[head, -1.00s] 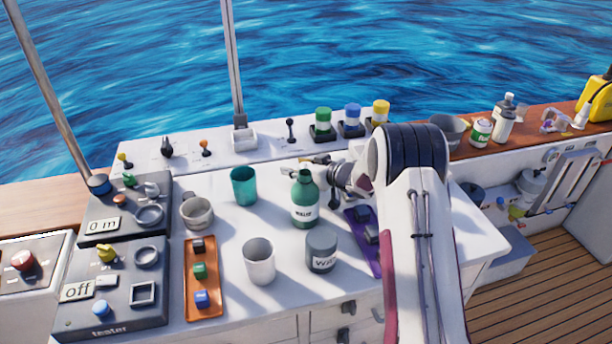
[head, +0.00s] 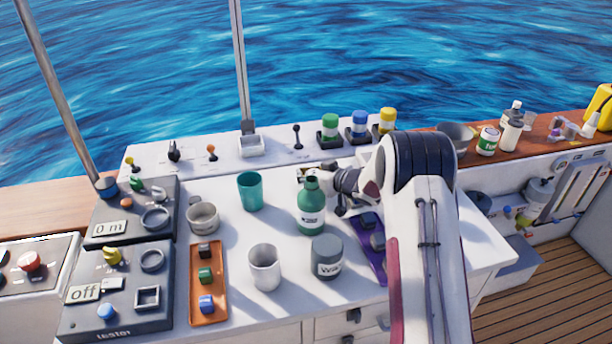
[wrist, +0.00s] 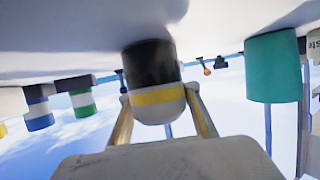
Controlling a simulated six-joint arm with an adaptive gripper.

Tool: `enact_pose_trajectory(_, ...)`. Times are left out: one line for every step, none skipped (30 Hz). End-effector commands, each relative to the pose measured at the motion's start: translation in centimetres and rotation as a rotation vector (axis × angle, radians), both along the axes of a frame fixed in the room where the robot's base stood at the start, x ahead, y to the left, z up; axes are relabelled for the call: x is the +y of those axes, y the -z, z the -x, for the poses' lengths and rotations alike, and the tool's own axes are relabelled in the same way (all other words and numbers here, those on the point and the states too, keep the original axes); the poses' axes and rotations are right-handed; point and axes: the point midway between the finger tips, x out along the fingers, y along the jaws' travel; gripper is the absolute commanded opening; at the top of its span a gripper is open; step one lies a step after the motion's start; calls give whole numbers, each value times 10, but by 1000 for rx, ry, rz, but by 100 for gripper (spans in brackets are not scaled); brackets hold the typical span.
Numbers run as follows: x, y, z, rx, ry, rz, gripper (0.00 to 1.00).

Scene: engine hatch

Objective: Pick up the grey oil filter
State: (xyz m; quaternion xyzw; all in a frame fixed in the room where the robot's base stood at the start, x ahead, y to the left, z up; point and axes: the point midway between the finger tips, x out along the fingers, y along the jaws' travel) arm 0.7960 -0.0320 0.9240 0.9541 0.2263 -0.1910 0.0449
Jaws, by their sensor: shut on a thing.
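In the wrist view, which looks upside down, a short round filter (wrist: 157,97) with a grey end, a yellow band and a dark end sits between my fingers. I take it as the grey oil filter. My gripper (wrist: 160,104) is shut on its sides. The dark end points toward the white worktop; I cannot tell if it touches. In the head view my gripper (head: 328,170) is low over the worktop, behind the green bottle (head: 312,210), which hides part of it and most of the filter.
On the worktop (head: 235,240) stand a teal cup (head: 250,191), a grey mug (head: 203,218), a white cup (head: 265,268) and a grey jar (head: 327,257). A purple tray (head: 372,258) lies near my arm. Green, blue and yellow canisters (head: 358,124) line the back ledge.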

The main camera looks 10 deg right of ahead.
Motion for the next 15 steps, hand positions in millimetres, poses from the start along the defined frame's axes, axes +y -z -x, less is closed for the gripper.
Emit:
enact_pose_trajectory(0,-4,0,-2,1,0,0)
enact_pose_trajectory(0,-5,-1,-3,1,0,0)
enact_pose_trajectory(0,-8,-1,-3,1,0,0)
enact_pose_trajectory(0,-11,-1,-4,1,-1,0)
enact_pose_trajectory(0,-14,-1,-4,1,-1,0)
enact_pose_trajectory(0,-18,-1,-5,0,0,0)
enact_pose_trajectory(0,-21,-1,-6,-1,0,0)
enact_pose_trajectory(0,-24,-1,-6,-1,0,0)
enact_pose_trajectory(0,-30,-1,-6,0,-1,0)
enact_pose_trajectory(0,-34,-1,-7,0,0,0)
enact_pose_trajectory(0,-38,-1,-7,-1,1,0)
enact_pose_trajectory(0,-44,-1,-6,0,1,0)
enact_pose_trajectory(0,-49,-1,-7,-1,1,0)
enact_pose_trajectory(0,-53,-1,-7,1,0,0)
enact_pose_trajectory(0,-59,-1,-6,-1,1,0)
